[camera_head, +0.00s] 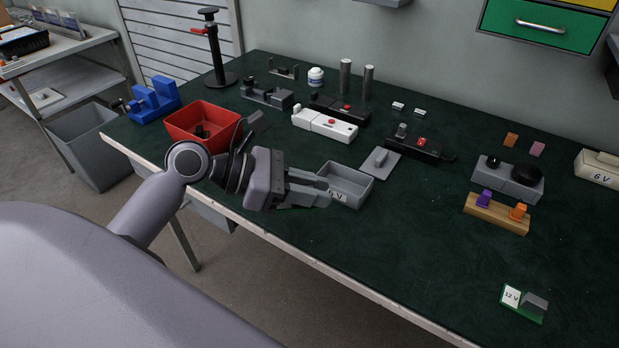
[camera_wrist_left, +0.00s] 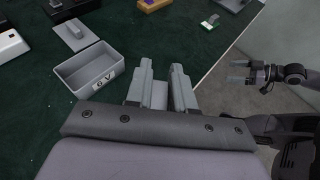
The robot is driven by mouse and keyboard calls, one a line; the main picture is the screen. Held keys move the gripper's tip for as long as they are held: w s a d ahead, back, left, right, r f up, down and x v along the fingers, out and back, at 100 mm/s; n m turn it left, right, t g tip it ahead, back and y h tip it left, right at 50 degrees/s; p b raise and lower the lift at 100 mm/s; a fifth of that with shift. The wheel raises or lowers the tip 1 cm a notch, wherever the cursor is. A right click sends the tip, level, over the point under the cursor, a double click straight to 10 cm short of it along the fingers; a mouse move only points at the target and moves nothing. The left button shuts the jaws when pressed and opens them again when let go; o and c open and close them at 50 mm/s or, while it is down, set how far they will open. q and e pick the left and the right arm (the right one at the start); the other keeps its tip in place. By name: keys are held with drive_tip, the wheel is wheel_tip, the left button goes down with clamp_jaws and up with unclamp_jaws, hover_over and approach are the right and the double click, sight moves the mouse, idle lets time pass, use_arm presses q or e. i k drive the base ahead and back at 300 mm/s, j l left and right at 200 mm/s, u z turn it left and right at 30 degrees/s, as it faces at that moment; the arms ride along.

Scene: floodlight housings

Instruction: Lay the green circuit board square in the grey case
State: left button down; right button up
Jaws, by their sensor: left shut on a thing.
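The grey case (camera_head: 354,198), an open-topped box labelled 6 V, stands on the bench; it also shows in the left wrist view (camera_wrist_left: 90,74). My left gripper (camera_head: 322,191) is just left of it in the head view, with its fingertips overlapping the case's near wall. In the left wrist view its fingers (camera_wrist_left: 160,85) are shut on a grey block (camera_wrist_left: 158,95), beside the case. A green edge (camera_head: 289,207) shows under the fingers, so the block seems to belong to a green board, mostly hidden. Another green board (camera_head: 525,303), labelled 12 V, lies apart at lower right. My right gripper (camera_wrist_left: 240,72) looks open and empty.
A grey lid (camera_head: 379,163) lies just behind the case. A black switch unit (camera_head: 414,147), a white switch box (camera_head: 325,126) and a red bin (camera_head: 203,126) are nearby. A wooden stand (camera_head: 496,214) is to the right. The front middle of the bench is clear.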

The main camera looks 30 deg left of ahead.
sight(343, 185)
drive_tip(key=u, duration=0.25)
drive_tip(key=z, duration=1.3)
drive_tip(key=i+j, duration=0.15)
drive_tip(key=j, duration=0.2)
drive_tip(key=i+j+z, duration=0.1)
drive_tip(key=j, duration=0.3)
